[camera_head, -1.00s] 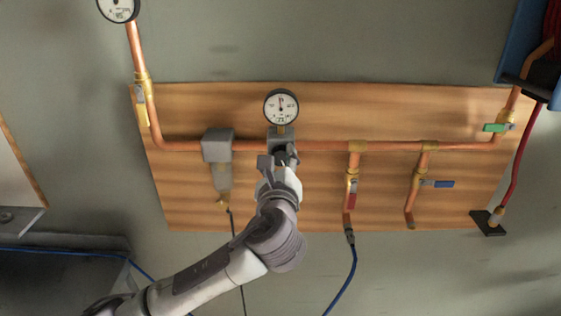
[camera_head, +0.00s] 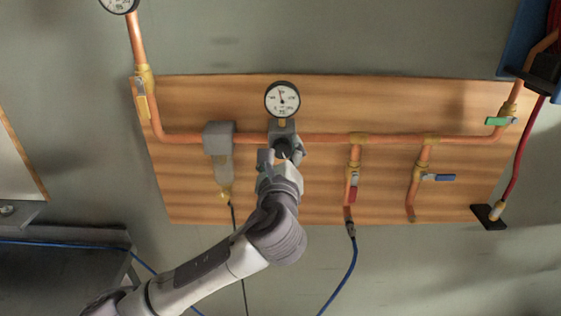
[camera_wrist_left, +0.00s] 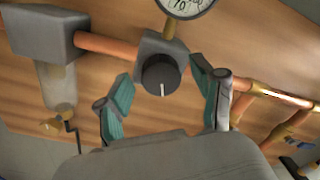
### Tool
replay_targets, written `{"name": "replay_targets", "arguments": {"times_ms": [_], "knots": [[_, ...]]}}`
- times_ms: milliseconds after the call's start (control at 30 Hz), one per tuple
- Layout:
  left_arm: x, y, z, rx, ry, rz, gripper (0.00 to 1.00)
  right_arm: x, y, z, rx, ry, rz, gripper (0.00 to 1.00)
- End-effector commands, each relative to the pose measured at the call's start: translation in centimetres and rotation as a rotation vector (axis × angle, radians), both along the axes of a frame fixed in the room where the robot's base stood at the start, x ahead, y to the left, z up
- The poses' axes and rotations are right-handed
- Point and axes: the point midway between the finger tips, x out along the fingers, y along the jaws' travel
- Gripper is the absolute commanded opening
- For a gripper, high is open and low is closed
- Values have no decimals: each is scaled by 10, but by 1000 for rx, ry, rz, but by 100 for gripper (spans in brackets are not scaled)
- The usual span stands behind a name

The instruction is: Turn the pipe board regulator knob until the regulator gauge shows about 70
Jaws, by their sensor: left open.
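The regulator gauge (camera_head: 282,99) is a round white dial above the pipe on the wooden board (camera_head: 380,205). Its needle points up and slightly left; the number is too small to read. Below it is the grey regulator body (camera_head: 281,127) with a dark round knob (camera_wrist_left: 161,75), which has a white mark pointing down in the left wrist view. My left gripper (camera_head: 282,156) is open just at the knob. In the left wrist view its teal-padded fingers (camera_wrist_left: 167,100) stand apart on both sides of the knob, not visibly touching it. The right gripper is not in view.
A grey filter with a clear bowl (camera_head: 220,150) hangs left of the regulator. A green handle (camera_head: 498,121) is at the far right. A blue hose (camera_head: 345,275) hangs below.

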Motion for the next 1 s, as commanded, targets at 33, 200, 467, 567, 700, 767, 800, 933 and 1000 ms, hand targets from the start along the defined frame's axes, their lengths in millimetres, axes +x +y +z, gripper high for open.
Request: {"name": "replay_targets", "arguments": {"times_ms": [33, 200, 467, 567, 700, 767, 800, 933, 1000], "knots": [[-5, 0, -1, 0, 1, -2, 68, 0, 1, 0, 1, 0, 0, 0], [-35, 0, -2, -1, 2, -5, 68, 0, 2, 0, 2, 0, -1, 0], [-89, 2, -3, -2, 2, -3, 68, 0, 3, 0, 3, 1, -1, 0], [-104, 2, -4, -1, 1, -3, 68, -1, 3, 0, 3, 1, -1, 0], [-114, 3, -4, -1, 0, 0, 68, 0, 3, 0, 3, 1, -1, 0], [-116, 4, -4, 0, 0, 0, 68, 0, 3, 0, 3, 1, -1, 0], [-117, 4, -4, 0, 1, 1, 68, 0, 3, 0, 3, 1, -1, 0], [-117, 4, -4, 0, 1, 1, 68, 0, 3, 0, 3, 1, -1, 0], [-117, 4, -4, 0, 1, 1, 68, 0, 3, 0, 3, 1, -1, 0]]}}
